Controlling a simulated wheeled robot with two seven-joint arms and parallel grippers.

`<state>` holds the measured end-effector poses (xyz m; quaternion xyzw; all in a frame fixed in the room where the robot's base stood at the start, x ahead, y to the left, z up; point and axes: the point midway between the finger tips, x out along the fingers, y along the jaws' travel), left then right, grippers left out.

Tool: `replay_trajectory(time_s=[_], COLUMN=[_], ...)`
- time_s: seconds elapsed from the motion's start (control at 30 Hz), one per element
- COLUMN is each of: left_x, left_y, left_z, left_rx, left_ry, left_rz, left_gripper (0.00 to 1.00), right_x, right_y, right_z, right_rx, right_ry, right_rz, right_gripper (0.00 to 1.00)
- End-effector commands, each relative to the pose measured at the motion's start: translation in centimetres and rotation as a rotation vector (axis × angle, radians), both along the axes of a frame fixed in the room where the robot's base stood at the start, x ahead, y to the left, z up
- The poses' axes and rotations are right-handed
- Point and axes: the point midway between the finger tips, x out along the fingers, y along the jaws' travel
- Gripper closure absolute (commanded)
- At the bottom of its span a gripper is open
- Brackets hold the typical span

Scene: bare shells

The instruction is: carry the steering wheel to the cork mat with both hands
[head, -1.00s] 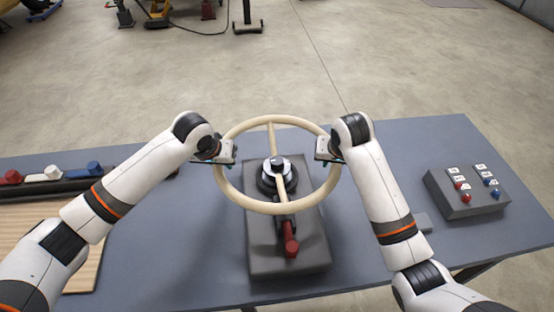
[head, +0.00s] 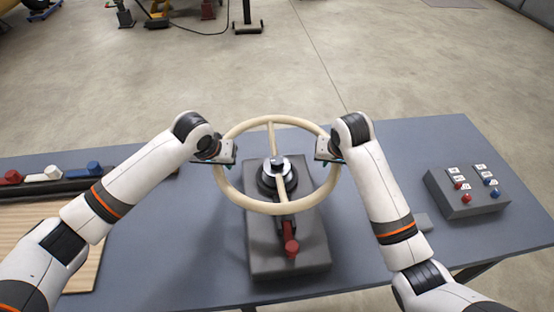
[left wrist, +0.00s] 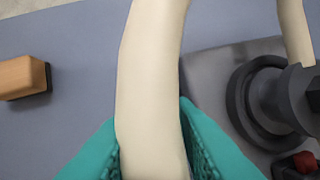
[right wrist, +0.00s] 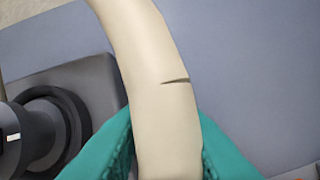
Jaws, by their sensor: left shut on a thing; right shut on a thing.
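The steering wheel (head: 245,205) is a cream ring with a spoke across it, in the middle of the head view. It is at a dark grey base block (head: 262,262) with a round black hub; I cannot tell whether it touches the hub. My left gripper (head: 228,152) is shut on its left rim, and the rim shows between teal fingers in the left wrist view (left wrist: 150,90). My right gripper (head: 328,150) is shut on its right rim, which has a dark mark in the right wrist view (right wrist: 150,70). I cannot identify a cork mat for certain.
A red lever (head: 290,245) sits on the base's front. A grey switch box (head: 470,205) stands at right. At left are a dark rail with coloured blocks and a slatted wooden board (head: 35,245).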

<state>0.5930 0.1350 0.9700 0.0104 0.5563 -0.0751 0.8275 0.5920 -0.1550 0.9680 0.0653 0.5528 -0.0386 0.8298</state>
Motion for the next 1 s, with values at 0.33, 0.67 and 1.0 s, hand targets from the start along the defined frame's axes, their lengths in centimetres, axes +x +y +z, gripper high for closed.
replay_trajectory(time_s=[0.33, 0.67, 1.0], left_x=[0.1, 0.1, 0.0], left_y=[0.1, 0.1, 0.1], left_z=[0.3, 1.5, 4.7], left_rx=[0.002, 0.002, 0.003], left_ry=[-0.005, -0.004, -0.003], left_rz=[-0.004, -0.004, -0.004], left_gripper=[1.00, 1.00, 1.00], right_x=[0.2, 0.2, 0.2], right_y=[-0.2, -0.2, -0.2], right_z=[0.3, 1.6, 4.8], right_rx=[-0.001, -0.002, -0.003], right_ry=[-0.008, -0.008, -0.006], right_rz=[-0.003, -0.004, -0.004], right_gripper=[1.00, 1.00, 1.00])
